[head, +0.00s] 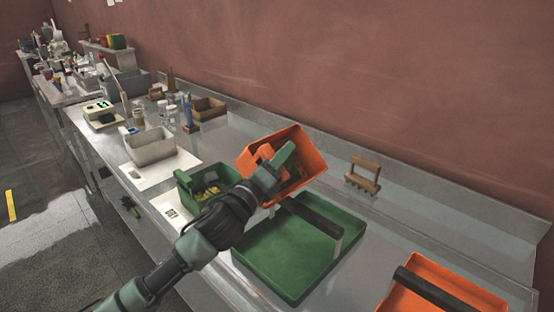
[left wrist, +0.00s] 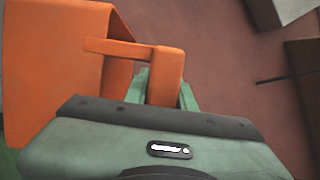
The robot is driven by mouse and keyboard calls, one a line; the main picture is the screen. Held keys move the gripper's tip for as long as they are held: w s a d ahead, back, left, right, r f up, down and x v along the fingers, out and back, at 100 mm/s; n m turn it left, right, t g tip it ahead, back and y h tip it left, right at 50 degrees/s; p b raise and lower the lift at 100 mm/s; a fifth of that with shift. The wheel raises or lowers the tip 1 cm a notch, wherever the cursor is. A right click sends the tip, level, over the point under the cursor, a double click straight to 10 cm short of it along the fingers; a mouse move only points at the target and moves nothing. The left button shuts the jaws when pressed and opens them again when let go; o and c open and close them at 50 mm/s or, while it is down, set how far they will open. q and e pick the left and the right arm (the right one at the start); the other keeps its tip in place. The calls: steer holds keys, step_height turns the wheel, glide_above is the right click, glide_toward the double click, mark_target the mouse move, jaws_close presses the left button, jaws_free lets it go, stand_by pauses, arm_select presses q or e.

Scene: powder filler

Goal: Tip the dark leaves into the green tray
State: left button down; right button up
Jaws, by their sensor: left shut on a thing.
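An orange bin (head: 308,152) is held up and tilted over the back left part of the green tray (head: 290,262). My left gripper (head: 278,168) is shut on the orange handle of this bin. In the left wrist view, the gripper's green fingers (left wrist: 161,92) sit either side of the handle, with the bin (left wrist: 50,70) at the left. Something dark shows inside the bin, partly hidden by the gripper; I cannot make out leaves clearly. The green tray's visible floor looks bare, with a dark bar across its back right part. My right gripper is not in view.
A smaller green bin (head: 186,186) with yellowish contents stands left of the tray. Another orange bin (head: 462,284) with a dark bar stands at the front right. A wooden rack (head: 363,174) stands near the wall. A grey bin (head: 150,148) is further left.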

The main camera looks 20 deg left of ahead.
mark_target(285, 170)
arm_select(q)
steer(key=shift+s+d+f+m+h+b, duration=0.15)
steer(key=shift+d+f+m+h+b, duration=0.25)
steer(key=shift+d+m+b, duration=0.25)
steer(key=m, duration=0.1)
steer(key=d+b, duration=0.1)
steer(key=m+b, duration=0.1)
steer(key=shift+s+d+f+m+h, duration=0.15)
steer(key=shift+s+f+m+h, duration=0.1)
steer(key=shift+s+m+h, duration=0.15)
steer(key=s+d+f+m+h+b, duration=0.2)
steer(key=d+f+m+b, duration=0.3)
steer(key=m, duration=0.4)
steer(key=shift+d+f+h+b, duration=0.15)
steer(key=shift+f+h+b, duration=0.35)
steer(key=shift+f+h, duration=0.4)
